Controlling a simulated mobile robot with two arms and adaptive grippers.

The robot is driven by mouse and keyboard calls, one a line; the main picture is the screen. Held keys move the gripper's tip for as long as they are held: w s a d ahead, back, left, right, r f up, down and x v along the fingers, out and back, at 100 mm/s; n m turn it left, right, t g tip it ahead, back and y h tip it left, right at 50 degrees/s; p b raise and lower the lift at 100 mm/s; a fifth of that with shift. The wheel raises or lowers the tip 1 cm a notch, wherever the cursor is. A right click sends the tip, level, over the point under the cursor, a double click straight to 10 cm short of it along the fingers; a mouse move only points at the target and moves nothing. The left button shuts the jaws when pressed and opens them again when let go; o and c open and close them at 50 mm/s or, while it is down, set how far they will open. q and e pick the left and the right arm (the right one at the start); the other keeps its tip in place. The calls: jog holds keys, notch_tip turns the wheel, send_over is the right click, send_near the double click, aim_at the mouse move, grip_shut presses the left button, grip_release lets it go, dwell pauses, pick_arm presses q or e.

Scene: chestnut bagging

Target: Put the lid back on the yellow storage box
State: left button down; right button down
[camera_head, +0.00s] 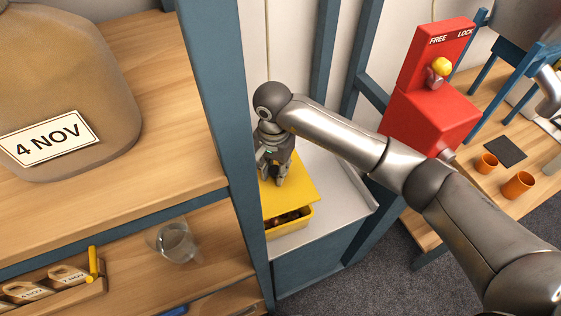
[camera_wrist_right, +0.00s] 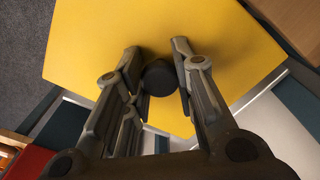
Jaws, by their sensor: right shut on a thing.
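The yellow storage box (camera_head: 291,226) stands on a grey-topped blue stand, with dark brown contents showing at its near end. The flat yellow lid (camera_head: 299,194) is over the rest of the box and leaves that near end uncovered. I cannot tell whether the lid touches the rim. My right gripper (camera_head: 279,182) points down at the lid. In the right wrist view its fingers (camera_wrist_right: 158,72) are shut on a dark round knob (camera_wrist_right: 159,77) on the lid (camera_wrist_right: 215,30). My left gripper is not in view.
A blue post (camera_head: 225,120) and wooden shelves (camera_head: 140,225) stand close on the left, with a glass jar (camera_head: 174,242) on the lower shelf. A red machine (camera_head: 427,105) stands at the right, with orange cups (camera_head: 517,185) on a wooden table. The grey top (camera_head: 335,190) is bare right of the box.

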jog(key=shift+f+b, duration=0.5)
jog(key=shift+f, duration=0.75)
notch_tip(320, 180, down, 4)
jog(key=shift+r+b, duration=0.25)
jog(key=shift+b, duration=0.9)
jog(key=shift+f+b, duration=0.5)
jog(key=shift+b, duration=0.05)
jog(key=shift+b, duration=0.3)
jog(key=shift+f+b, duration=0.7)
jog(key=shift+b, duration=0.65)
jog(key=c, duration=0.6)
grip_release()
jog(key=shift+c, duration=0.2)
